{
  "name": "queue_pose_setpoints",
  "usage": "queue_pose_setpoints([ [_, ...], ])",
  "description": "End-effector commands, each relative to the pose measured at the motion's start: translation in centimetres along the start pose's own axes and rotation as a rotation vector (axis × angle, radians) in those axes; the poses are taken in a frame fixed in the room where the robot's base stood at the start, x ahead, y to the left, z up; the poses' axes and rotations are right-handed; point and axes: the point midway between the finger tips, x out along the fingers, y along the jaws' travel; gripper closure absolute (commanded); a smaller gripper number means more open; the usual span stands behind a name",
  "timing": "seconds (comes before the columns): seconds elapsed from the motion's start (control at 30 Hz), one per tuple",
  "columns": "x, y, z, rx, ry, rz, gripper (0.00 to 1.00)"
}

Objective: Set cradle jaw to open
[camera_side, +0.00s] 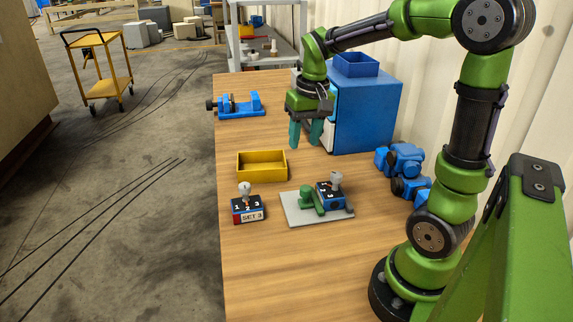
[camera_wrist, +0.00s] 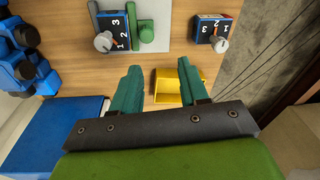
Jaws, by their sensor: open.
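A grey plate (camera_side: 290,212) on the wooden bench carries a green fixture (camera_side: 308,201), which may be the cradle, and a blue-and-black selector box (camera_side: 331,195) with a pale knob. They also show in the wrist view as the green part (camera_wrist: 147,32) and the box (camera_wrist: 118,30). Whether the jaw is open or shut is too small to tell.
A yellow tray (camera_side: 262,173) lies behind the selector boxes. A blue vise-like device (camera_side: 240,105) stands at the back left. A large blue cabinet (camera_side: 368,112) bears a small blue bin (camera_side: 356,67), close behind my gripper. Blue parts (camera_side: 403,160) lie right of the plate. The front bench is clear.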

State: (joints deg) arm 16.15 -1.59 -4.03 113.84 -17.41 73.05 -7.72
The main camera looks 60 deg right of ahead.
Motion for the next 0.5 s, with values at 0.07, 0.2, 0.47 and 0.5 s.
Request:
queue_pose_setpoints([
  [0.07,0.3,1.2,-1.5,0.014,-0.047,0.042,0.56],
  [0.2,-0.8,1.7,-2.1,0.001,-0.073,0.072,0.56],
  [0.47,2.0,1.9,-1.4,-0.005,-0.093,0.072,0.56],
  [0.5,2.8,1.9,-1.3,-0.005,-0.094,0.072,0.56],
])
